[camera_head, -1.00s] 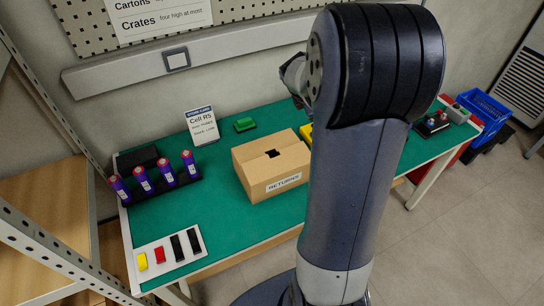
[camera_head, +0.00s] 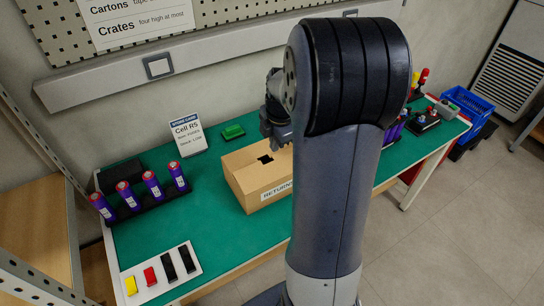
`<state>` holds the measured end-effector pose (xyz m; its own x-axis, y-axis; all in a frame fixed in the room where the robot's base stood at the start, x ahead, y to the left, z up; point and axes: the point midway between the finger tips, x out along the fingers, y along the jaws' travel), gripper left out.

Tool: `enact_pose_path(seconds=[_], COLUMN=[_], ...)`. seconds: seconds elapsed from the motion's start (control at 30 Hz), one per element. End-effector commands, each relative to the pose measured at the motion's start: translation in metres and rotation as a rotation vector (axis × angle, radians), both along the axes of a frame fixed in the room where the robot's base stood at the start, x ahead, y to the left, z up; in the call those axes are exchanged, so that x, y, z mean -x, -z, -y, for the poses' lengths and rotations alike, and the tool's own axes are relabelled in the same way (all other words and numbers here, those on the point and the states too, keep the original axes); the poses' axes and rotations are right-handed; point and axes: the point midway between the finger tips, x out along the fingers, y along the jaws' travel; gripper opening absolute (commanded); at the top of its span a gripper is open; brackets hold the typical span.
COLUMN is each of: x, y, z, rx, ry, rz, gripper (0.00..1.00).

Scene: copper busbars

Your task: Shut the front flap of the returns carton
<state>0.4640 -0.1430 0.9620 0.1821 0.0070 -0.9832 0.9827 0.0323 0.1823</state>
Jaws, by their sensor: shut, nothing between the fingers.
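The returns carton (camera_head: 248,191), a brown cardboard box with a "RETURNS" label on its front, stands on the green bench top. Its top looks mostly covered by flaps, with a small dark gap near the middle. I cannot tell exactly how the front flap lies. My arm hides the carton's right part. My gripper (camera_head: 280,143) is dark grey, shut and empty, at the carton's back right edge in the picture. It is partly hidden by my arm, and I cannot tell whether it touches the carton.
A rack of purple cylinders with red caps (camera_head: 152,184) stands left of the carton. A white plate with coloured blocks (camera_head: 160,272) lies front left.

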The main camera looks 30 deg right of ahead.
Motion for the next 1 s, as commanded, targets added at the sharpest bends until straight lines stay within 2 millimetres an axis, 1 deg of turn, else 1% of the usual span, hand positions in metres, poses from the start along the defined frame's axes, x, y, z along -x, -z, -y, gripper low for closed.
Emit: enact_pose_path(seconds=[0.03,0.13,0.3,0.4,0.6,0.9,1.0], x=[-0.001,-0.005,-0.01,-0.012,-0.013,-0.013,-0.015], y=[0.012,0.032,0.055,0.064,0.071,0.071,0.074], z=[-0.001,-0.001,-0.001,-0.001,-0.001,-0.001,-0.001], rx=[-0.003,-0.002,-0.001,-0.001,0.0,0.001,0.001], ry=[-0.001,0.0,0.0,0.0,0.0,0.0,-0.002], rz=[-0.006,-0.005,-0.002,-0.002,0.0,-0.002,-0.028], gripper=[0.0,0.0,0.0,0.0,0.0,0.0,0.0])
